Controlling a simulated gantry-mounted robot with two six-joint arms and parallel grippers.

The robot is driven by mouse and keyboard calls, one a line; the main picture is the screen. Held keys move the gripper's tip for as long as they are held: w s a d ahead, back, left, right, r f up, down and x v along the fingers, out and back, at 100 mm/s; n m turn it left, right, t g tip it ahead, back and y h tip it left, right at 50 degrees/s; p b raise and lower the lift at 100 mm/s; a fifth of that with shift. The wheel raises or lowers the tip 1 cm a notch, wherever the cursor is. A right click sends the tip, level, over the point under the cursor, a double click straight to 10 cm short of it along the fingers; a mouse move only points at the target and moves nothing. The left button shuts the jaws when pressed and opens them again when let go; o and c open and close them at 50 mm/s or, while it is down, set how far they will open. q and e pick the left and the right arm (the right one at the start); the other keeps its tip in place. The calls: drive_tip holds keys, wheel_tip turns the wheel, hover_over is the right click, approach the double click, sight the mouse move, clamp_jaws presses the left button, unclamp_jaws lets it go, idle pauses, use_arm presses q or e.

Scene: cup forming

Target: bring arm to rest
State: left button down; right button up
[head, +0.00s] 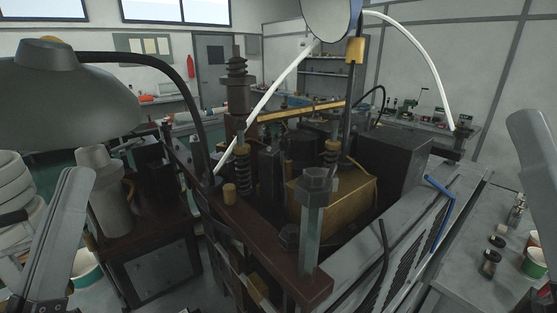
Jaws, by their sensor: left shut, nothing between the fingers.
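My left arm's pale grey link rises at the lower left of the head view. My left gripper (45,303) shows only in small part as a dark shape at the bottom edge. It is shut, and nothing shows in it. My right arm's pale grey link stands at the right edge, and its gripper is not visible. Both arms are apart from the machine's middle.
A dark forming machine (232,202) with springs, posts and a brass block (352,205) fills the centre. White stacked rings (14,185) stand at far left.

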use_arm(q)
wheel_tip(320, 180, up, 40)
drive_tip(key=s+a+m+p, duration=0.1)
drive_tip(key=s+m+p, duration=0.1)
drive_tip(key=p, duration=3.4)
drive_tip(key=shift+s+m+t, duration=0.3)
drive_tip(key=shift+m, duration=0.4)
use_arm(e)
wheel_tip(320, 180, up, 35)
drive_tip(key=shift+f, duration=0.15)
drive_tip(key=shift+w+a+f, duration=0.1)
